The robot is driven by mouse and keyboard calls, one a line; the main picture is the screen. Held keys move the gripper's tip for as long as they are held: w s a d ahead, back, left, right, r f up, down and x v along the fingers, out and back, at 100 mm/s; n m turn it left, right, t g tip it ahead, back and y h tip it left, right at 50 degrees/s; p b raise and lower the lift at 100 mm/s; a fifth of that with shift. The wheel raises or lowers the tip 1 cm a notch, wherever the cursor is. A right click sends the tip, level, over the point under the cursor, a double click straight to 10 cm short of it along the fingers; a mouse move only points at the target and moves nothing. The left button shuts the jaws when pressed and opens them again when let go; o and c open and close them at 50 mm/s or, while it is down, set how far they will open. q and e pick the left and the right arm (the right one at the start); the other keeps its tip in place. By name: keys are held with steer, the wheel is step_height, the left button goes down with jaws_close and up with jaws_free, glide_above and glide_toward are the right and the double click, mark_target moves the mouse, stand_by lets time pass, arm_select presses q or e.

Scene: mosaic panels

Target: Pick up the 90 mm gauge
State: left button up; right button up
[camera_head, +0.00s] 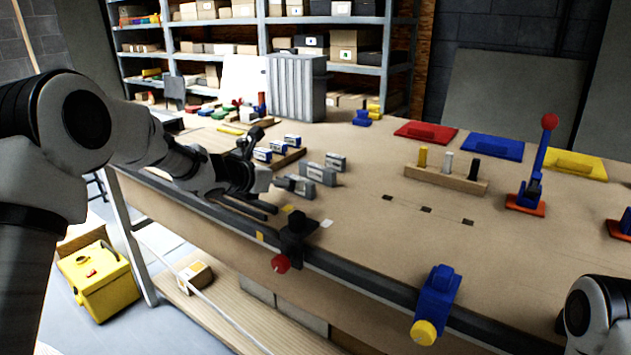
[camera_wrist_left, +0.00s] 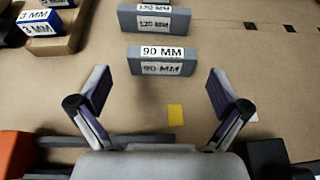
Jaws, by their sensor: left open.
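The 90 mm gauge (camera_wrist_left: 160,62) is a grey block with white "90 MM" labels. In the left wrist view it lies just ahead of my left gripper (camera_wrist_left: 159,92), roughly centred between the two spread fingers. The fingers are open and empty, and I see no contact with the gauge. In the head view my left gripper (camera_head: 272,183) is low over the bench, beside the nearest grey block (camera_head: 298,186), partly hiding it. My right arm shows at the lower right; its gripper is out of view.
A grey 120 mm gauge (camera_wrist_left: 154,19) lies just behind the 90 mm one. Blue-and-white blocks (camera_wrist_left: 40,22) stand on a wooden rack to the left. A yellow patch (camera_wrist_left: 175,114) marks the bench. A black clamp (camera_head: 296,232) with a red knob sits at the front edge.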

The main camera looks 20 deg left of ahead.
arm_select(q)
steer(key=shift+w+d, duration=0.2)
steer(key=shift+w, duration=0.2)
steer(key=shift+w+d+f+p, duration=0.1)
steer(key=shift+w+p, duration=0.05)
steer(key=shift+p, duration=0.2)
steer(key=p+x, duration=0.1)
steer(key=x, duration=0.4)
steer(key=shift+w+d+f+p, duration=0.15)
steer(key=shift+f+p, duration=0.2)
steer(key=shift+f, duration=0.05)
steer(key=shift+s+r, duration=0.15)
steer(key=shift+s, duration=0.1)
steer(key=c, duration=1)
